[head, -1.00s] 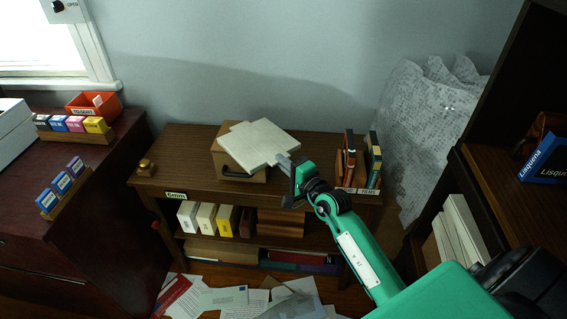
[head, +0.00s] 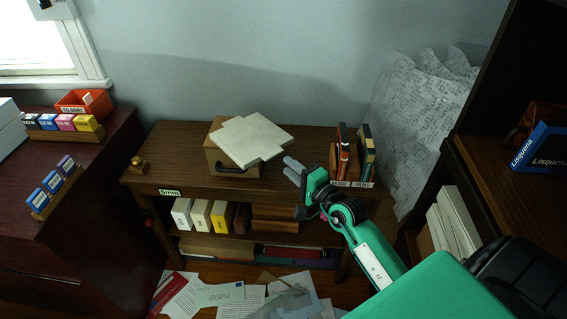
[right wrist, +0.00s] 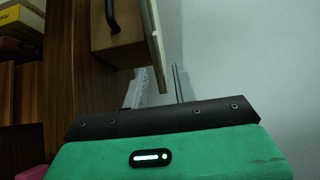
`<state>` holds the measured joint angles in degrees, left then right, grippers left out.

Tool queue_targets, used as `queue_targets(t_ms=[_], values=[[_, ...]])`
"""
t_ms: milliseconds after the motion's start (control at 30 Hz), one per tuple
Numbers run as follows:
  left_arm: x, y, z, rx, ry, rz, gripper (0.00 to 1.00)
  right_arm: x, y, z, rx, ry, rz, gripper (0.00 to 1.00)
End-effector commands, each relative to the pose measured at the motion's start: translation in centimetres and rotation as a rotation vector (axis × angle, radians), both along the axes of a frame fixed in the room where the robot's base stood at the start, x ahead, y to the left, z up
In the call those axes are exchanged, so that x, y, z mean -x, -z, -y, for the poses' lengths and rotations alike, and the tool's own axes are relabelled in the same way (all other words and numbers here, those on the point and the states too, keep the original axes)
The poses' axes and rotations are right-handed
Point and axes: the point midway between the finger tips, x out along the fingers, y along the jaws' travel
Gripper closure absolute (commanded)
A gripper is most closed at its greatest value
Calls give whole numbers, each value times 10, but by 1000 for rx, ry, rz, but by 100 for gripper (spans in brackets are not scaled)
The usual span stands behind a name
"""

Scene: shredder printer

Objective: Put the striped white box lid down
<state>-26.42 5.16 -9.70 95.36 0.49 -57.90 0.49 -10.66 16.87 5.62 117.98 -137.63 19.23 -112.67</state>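The white box lid (head: 257,136), a flat stepped panel, lies turned at an angle over the brown box (head: 216,153) on the wooden cabinet and overhangs its right side. I cannot make out stripes on it. In the right wrist view the lid shows edge-on (right wrist: 153,40) beside the box (right wrist: 118,30) with its dark handle. My left gripper is not in view.
Books (head: 342,152) stand at the cabinet's right end, close to my right gripper. A small brass bell (head: 137,164) sits at its left end. The cabinet top (head: 178,150) is bare left of the box. Papers (head: 220,295) litter the floor. A dark shelf stands at right.

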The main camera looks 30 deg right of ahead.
Motion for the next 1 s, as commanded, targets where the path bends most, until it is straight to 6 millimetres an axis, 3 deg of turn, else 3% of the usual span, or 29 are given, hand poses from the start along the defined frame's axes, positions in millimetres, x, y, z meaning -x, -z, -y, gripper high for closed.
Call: queue_targets(t_ms=[167,267,367,567,767,1000], values=[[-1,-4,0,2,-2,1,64,10,1,1,-28,-2,0,72],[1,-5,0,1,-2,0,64,13,5,-3,-177,-9,-3,72],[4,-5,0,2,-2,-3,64,17,13,-6,-475,-12,-11,72],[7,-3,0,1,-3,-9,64,26,48,2,-1281,52,-35,72],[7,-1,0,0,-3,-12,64,46,117,22,-2078,243,-16,72],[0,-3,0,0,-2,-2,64,99,239,22,-2932,699,196,72]])
